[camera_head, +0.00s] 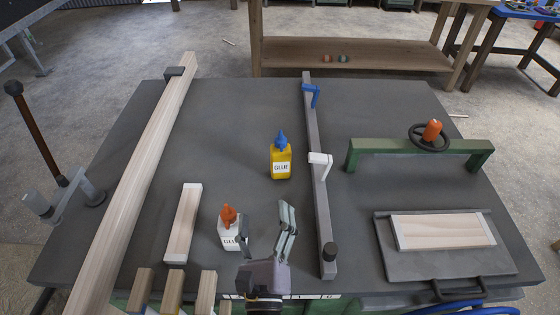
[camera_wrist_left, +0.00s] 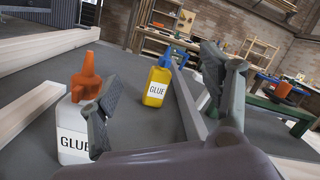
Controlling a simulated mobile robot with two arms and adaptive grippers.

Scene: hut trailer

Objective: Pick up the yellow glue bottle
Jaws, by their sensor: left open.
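The yellow glue bottle (camera_head: 281,163) with a blue cap stands upright near the middle of the dark table. It also shows in the left wrist view (camera_wrist_left: 156,88), between my fingers and beyond them. My left gripper (camera_head: 265,222) is open and empty, on the near side of the yellow bottle and apart from it. A white glue bottle (camera_head: 230,236) with an orange cap stands just left of my left gripper; one finger is close beside it, and I cannot tell whether they touch. My right gripper is not in view.
A long grey clamp bar (camera_head: 316,190) lies right of the yellow bottle. A wooden block (camera_head: 183,222) and long plank (camera_head: 137,180) lie left. A green frame (camera_head: 420,153) and a grey tray (camera_head: 392,256) with a board are at right. The table beyond the yellow bottle is clear.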

